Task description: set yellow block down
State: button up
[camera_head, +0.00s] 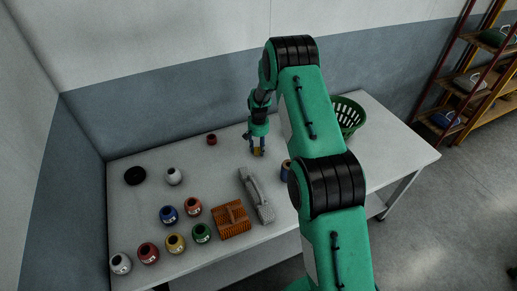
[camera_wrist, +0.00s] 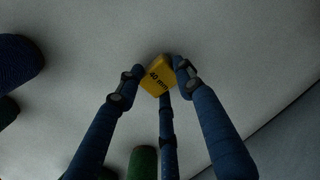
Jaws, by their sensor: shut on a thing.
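The yellow block (camera_wrist: 157,76) is marked "40 mm" and sits between my gripper's (camera_wrist: 160,80) fingers in the wrist view. The fingers are shut on it from both sides, with a third finger below. In the head view, my gripper (camera_head: 257,147) points down over the back middle of the table (camera_head: 325,128), and the yellow block (camera_head: 258,151) shows as a small patch at its tips. The block is at or just above the table surface; I cannot tell whether it touches.
Several coloured net spools, including a red one (camera_head: 148,253), stand at the front left. An orange brush-like block (camera_head: 231,219) and a grey handled tool (camera_head: 257,195) lie mid-table. A green basket (camera_head: 348,116) is at the right. A small red jar (camera_head: 211,139) stands left of my gripper.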

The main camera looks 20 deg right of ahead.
aim_at(258, 149)
jog(key=shift+f, duration=0.15)
jog(key=o, duration=1.2)
notch_tip(258, 149, up, 12)
jog(key=shift+r+p, duration=0.15)
jog(key=shift+p, duration=0.45)
